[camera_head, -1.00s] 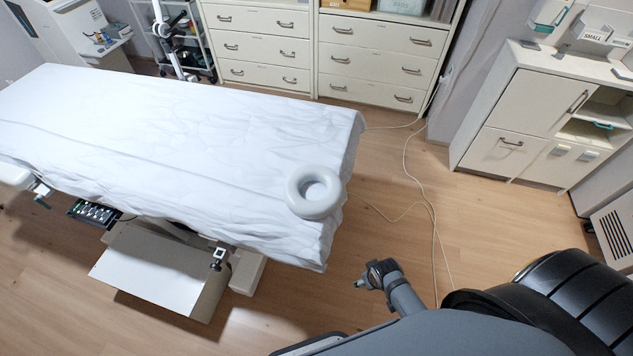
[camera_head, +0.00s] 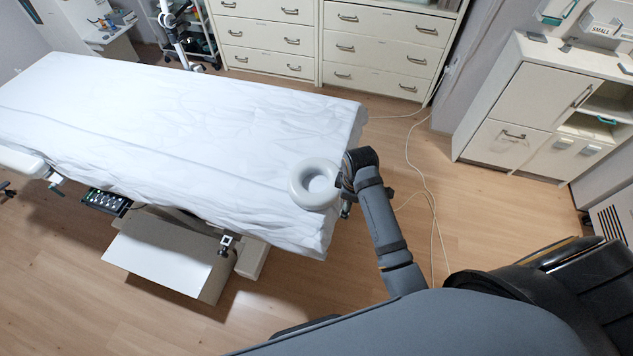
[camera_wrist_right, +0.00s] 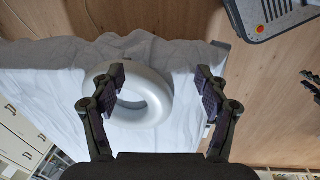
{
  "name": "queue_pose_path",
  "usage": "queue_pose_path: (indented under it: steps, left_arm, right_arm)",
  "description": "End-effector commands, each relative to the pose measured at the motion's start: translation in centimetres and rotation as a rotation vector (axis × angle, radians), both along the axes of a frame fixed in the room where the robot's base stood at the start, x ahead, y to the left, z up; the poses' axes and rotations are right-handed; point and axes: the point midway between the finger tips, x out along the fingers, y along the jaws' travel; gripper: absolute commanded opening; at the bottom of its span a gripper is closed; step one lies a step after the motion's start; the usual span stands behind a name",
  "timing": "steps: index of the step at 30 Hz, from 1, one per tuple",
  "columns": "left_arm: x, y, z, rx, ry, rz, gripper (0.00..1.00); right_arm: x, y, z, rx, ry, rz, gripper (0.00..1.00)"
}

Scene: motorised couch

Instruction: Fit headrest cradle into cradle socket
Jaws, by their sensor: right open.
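A pale ring-shaped cushion, which looks like the headrest cradle (camera_head: 300,193), lies on the sheet at the couch's near right corner. My right gripper (camera_head: 345,186) is at the cradle's right edge in the head view. In the right wrist view, my right gripper (camera_wrist_right: 160,88) is open, its fingers spread. The cradle (camera_wrist_right: 150,112) shows beyond and between them, partly behind the left finger. I cannot tell whether they touch. No cradle socket can be made out; the sheet covers the couch end. A dark jointed part (camera_wrist_right: 311,85) at the wrist view's right edge may be my left gripper.
The couch (camera_head: 180,130) is covered by a white sheet. A dark bracket (camera_head: 226,243) shows under its near side. Drawers (camera_head: 385,50) stand behind and a white cabinet (camera_head: 530,105) at the right. A thin cable (camera_head: 428,190) runs over the otherwise open floor.

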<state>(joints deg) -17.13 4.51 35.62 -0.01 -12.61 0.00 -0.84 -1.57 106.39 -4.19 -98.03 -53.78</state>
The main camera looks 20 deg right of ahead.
Motion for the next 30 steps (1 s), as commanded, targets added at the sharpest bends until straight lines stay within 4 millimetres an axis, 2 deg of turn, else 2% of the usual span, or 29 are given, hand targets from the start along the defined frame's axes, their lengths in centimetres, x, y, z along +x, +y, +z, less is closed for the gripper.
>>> queue_pose_path:
  steps: [1,3,6,9,16,24,30]
  left_arm:
    - [0.0,0.0,0.0,0.0,0.0,0.0,0.4]
    - [0.0,0.0,0.0,0.0,0.001,0.0,0.4]
    - [-0.1,0.1,0.0,0.001,0.002,0.0,0.4]
    - [-0.1,0.1,0.0,0.001,0.002,0.0,0.4]
    - [-0.1,0.1,0.1,0.002,0.002,-0.001,0.4]
    - [-0.2,0.1,0.5,0.002,0.003,-0.001,0.4]
    - [-0.2,0.2,0.6,0.002,0.003,-0.001,0.4]
  right_arm:
    - [1.8,0.8,0.1,0.0,0.019,0.093,0.75]
    - [3.8,1.9,0.3,-0.003,0.054,0.248,0.75]
    - [6.5,3.6,1.0,-0.003,0.099,0.473,0.75]
    - [8.1,4.8,1.8,-0.002,0.128,0.635,0.75]
    - [8.7,5.3,1.7,-0.003,0.145,0.715,0.75]
    - [8.6,5.3,-2.6,-0.002,0.144,0.712,0.75]
    - [8.6,5.3,-3.4,-0.002,0.142,0.711,0.75]
